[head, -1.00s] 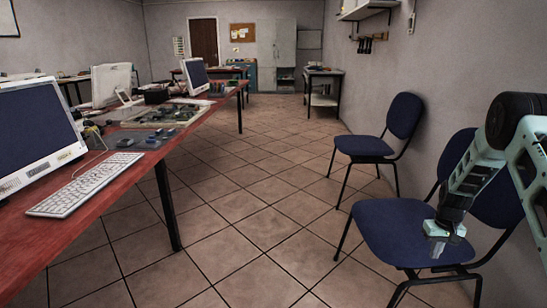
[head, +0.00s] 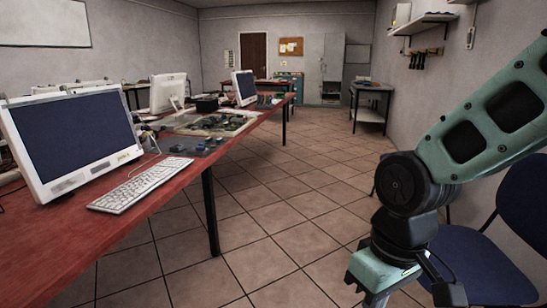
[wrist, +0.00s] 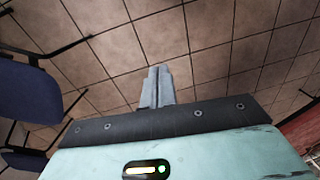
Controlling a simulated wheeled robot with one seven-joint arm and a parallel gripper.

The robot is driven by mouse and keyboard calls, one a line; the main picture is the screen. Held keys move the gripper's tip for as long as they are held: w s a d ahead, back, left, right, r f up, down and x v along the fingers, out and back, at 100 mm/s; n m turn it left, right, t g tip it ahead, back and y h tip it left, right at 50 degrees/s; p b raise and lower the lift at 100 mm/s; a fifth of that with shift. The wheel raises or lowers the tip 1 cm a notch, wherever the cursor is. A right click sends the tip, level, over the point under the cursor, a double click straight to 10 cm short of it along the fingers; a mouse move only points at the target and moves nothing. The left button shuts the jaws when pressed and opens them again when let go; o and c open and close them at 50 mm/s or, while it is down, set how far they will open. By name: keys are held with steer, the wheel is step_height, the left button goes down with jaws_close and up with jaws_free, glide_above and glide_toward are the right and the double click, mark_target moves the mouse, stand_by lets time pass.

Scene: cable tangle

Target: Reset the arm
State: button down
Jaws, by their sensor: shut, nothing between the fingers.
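My gripper (wrist: 157,86) shows in the wrist view with its two grey fingers together and nothing between them. It points over the tiled floor (wrist: 220,30), with a blue chair at the left of that view. In the head view my arm comes in from the right edge and bends down in front of the blue chairs. The gripper itself is below the bottom edge of the head view.
A red-topped table (head: 170,215) runs along the left with a monitor (head: 72,140), a white keyboard (head: 140,185) and electronics parts. A blue chair (head: 485,265) stands at the right, partly behind my arm. The tiled aisle ahead is clear.

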steer(key=s+n, duration=0.2)
steer(key=s, duration=0.8)
step_height(320, 180, up, 21)
steer(key=p, duration=2)
steer(key=shift+w+a+h, duration=0.25)
steer(key=shift+w+h, duration=0.05)
steer(key=shift+d, duration=0.15)
